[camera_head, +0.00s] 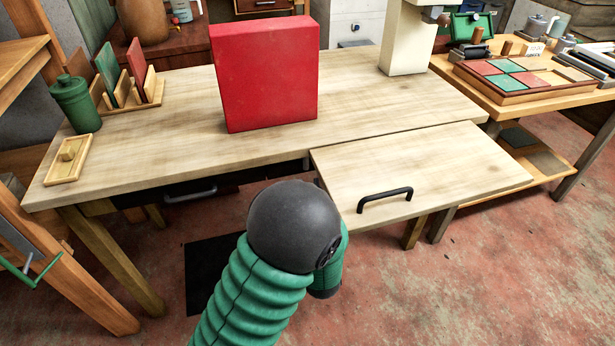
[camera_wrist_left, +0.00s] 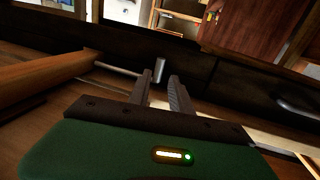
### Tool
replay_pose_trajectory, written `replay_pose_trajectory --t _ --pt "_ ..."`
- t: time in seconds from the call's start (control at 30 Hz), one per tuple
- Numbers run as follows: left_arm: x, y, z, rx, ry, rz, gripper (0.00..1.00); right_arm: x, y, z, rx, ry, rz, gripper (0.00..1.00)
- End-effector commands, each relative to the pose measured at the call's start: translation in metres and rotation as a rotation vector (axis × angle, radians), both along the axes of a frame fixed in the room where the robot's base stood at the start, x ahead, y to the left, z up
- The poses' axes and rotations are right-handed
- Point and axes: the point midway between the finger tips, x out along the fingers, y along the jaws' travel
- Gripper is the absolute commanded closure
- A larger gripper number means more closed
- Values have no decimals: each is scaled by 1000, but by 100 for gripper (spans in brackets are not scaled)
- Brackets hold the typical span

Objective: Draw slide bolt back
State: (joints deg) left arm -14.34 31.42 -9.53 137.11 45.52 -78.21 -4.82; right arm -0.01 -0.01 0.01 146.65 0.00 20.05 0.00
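The slide bolt shows in the left wrist view as a small upright metal knob (camera_wrist_left: 160,70) against a dark panel under the tabletop. A thin metal rod (camera_wrist_left: 115,68) lies to its left. My left gripper (camera_wrist_left: 161,80) is open, and the knob appears between or just beyond its two fingertips. I cannot tell whether a finger touches it. In the head view my dark, green-sleeved left arm hides the gripper and the bolt. My right gripper is in neither view.
A wooden workbench (camera_head: 170,135) carries a red block (camera_head: 265,75) and a green canister (camera_head: 75,103). A board (camera_head: 440,165) with a black handle (camera_head: 385,198) juts out at the right. A drawer handle (camera_head: 190,194) sits under the bench edge. The right floor is clear.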

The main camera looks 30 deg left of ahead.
Motion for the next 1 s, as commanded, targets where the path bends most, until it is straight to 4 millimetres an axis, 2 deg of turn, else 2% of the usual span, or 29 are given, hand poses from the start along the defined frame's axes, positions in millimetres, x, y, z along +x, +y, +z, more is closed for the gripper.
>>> replay_pose_trajectory --t 0.03,0.2,0.33,0.63,0.83,1.0 --pt "10 10 -3 1 -4 4 75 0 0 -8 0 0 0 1" --pt "39 32 -3 1 -2 2 75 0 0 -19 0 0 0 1" --pt "51 40 -2 0 0 -1 75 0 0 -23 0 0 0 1" --pt "55 43 0 1 1 -1 75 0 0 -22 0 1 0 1" --pt "55 43 0 1 1 -1 100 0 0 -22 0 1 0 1" --pt "54 43 0 0 1 -2 100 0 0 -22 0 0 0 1"
